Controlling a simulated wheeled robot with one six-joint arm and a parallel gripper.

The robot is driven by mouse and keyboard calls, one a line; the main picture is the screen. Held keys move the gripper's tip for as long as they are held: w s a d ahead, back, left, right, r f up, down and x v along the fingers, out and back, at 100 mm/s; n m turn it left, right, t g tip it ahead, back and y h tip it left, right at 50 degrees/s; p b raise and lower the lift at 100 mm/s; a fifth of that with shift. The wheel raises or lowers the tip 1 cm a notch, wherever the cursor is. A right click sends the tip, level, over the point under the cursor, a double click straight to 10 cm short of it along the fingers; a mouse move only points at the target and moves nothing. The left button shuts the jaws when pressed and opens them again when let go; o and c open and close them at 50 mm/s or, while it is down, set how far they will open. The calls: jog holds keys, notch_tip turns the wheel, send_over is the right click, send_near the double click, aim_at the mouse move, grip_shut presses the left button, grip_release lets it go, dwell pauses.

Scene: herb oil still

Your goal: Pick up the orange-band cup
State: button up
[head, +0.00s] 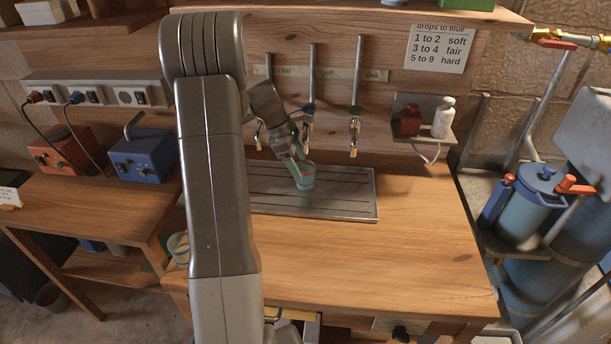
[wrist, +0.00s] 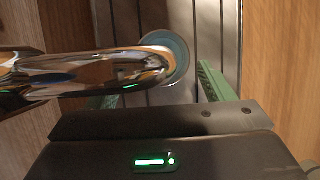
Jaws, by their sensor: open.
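A small pale-teal cup (head: 306,183) stands on the slatted metal drip tray (head: 350,207) below the wall taps. An orange band cannot be made out clearly at this size. My gripper (head: 297,168) reaches down to the cup from the upper left, its green fingers close to it. In the wrist view, the cup's round rim (wrist: 178,45) lies ahead between the open green fingers of my gripper (wrist: 160,85). A shiny chrome tap pipe (wrist: 70,75) crosses the view and hides part of the cup and the left finger. The gripper holds nothing.
A small shelf (head: 425,120) at right holds a dark red jar and a white bottle (head: 444,118). The wooden counter (head: 400,260) in front and right of the tray is clear.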

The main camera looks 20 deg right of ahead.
aim_at(305, 176)
jog(key=shift+x, duration=1.95)
jog(key=shift+s+a, duration=0.1)
jog(key=shift+s, duration=0.05)
jog(key=c, duration=1.2)
jog(key=shift+o, duration=0.2)
jog(key=shift+a+r+p, duration=0.1)
jog(key=shift+r+p, duration=0.15)
jog(key=shift+p, duration=0.2)
